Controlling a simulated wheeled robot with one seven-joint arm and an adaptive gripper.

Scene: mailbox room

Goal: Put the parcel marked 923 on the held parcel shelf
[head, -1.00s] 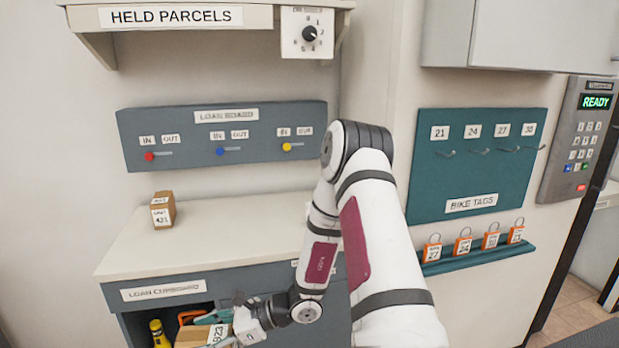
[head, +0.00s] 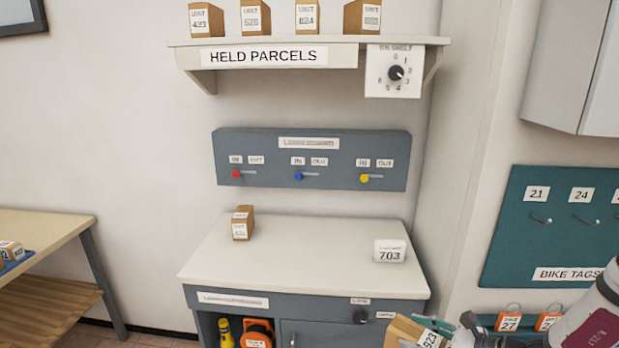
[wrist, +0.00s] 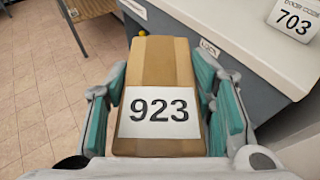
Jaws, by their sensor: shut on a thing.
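The parcel marked 923 (wrist: 160,75) is a brown box with a white label, held between the teal finger pads of my gripper (wrist: 165,95) in the wrist view. In the head view the parcel (head: 405,331) shows at the bottom right, in front of the cabinet, with my gripper (head: 440,332) shut on it. The held parcel shelf (head: 355,56) is on the wall at the top, well above the gripper. Several brown parcels stand on it, marked 423, 620 and 824 (head: 307,16), with one label unclear at the right end (head: 362,17).
A dial (head: 395,73) hangs at the shelf's right end. The cabinet top (head: 310,250) holds a small brown parcel (head: 242,223) and a white 703 card (head: 389,251). A loan board (head: 312,160) is between shelf and cabinet. A table (head: 40,232) stands left.

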